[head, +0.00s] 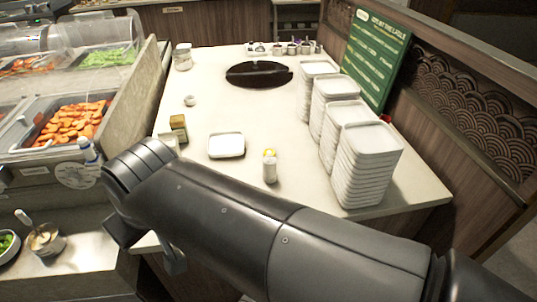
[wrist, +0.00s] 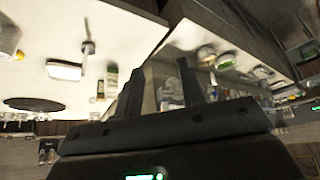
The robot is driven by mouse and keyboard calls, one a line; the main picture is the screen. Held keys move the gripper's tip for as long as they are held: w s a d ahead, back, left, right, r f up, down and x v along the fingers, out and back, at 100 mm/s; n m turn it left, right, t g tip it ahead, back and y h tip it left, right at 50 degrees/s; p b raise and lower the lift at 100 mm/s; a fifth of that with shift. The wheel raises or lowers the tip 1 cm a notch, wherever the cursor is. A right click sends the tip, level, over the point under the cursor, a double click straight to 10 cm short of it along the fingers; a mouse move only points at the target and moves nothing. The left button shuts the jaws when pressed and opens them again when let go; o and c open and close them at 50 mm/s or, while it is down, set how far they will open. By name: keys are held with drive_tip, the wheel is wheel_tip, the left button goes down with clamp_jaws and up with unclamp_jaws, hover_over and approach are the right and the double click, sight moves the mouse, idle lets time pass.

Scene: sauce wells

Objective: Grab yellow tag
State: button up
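No separate yellow tag can be made out for certain. In the wrist view a pale object with a yellow spot (wrist: 10,40) is at the left edge, probably the same cylinder. My gripper (wrist: 158,72) is open, its two dark fingers apart with nothing held between them. In the head view my gripper is low at the left, beside the counter's near edge and partly hidden by my arm.
Tall stacks of white plates (head: 362,165) stand right of the cylinder. A small brown box (head: 179,127) is left of the plate. A green sign (head: 376,58) stands at the back right. A food bar with carrots (head: 70,124) lies left.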

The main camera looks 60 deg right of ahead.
idle(0.4)
drive_tip(key=o, duration=0.7)
drive_tip(key=shift+c, duration=0.2)
